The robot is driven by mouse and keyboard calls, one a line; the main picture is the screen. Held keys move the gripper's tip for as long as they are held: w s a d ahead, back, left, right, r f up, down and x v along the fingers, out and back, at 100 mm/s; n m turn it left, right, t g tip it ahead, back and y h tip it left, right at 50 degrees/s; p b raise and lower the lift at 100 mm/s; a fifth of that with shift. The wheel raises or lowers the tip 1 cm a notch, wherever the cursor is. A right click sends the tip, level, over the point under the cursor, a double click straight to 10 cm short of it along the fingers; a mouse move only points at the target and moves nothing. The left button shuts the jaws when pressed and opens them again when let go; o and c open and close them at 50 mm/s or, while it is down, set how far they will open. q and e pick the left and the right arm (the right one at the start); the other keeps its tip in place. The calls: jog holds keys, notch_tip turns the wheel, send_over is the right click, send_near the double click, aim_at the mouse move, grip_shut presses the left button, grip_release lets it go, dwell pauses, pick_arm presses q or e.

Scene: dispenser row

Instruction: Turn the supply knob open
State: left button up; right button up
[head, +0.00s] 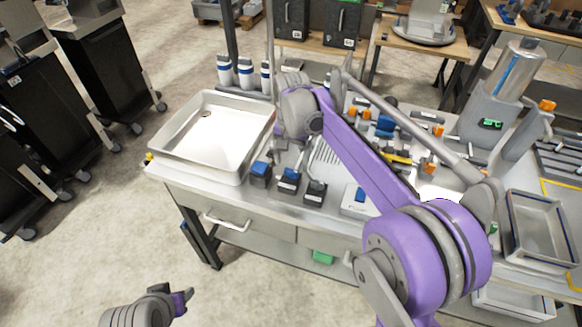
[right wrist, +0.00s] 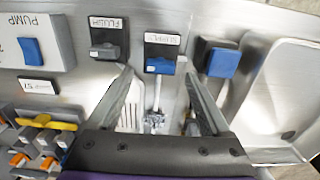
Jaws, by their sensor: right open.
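The supply knob (right wrist: 160,66) is a blue block on a dark housing with an upside-down SUPPLY label above it in the right wrist view. In the head view it is the middle one (head: 288,181) of three small units on the bench's front edge. My right gripper (right wrist: 158,76) is open and empty, its two fingertips to either side of the supply knob. Whether they touch it I cannot tell. In the head view the right gripper (head: 289,160) hangs over the units, partly hidden by my arm. My left gripper (head: 184,298) is low at the bottom left, away from the bench.
The dark FLUSH unit (right wrist: 105,52) and another blue-topped unit (right wrist: 222,62) flank the supply knob closely. A PUMP box with a blue switch (right wrist: 31,52) stands beyond FLUSH. A white sink basin (head: 213,135) is on the left of the bench. Tools crowd the bench's back.

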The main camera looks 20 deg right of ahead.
aim_at(292, 170)
jog(key=shift+f, duration=1.55)
grip_shut()
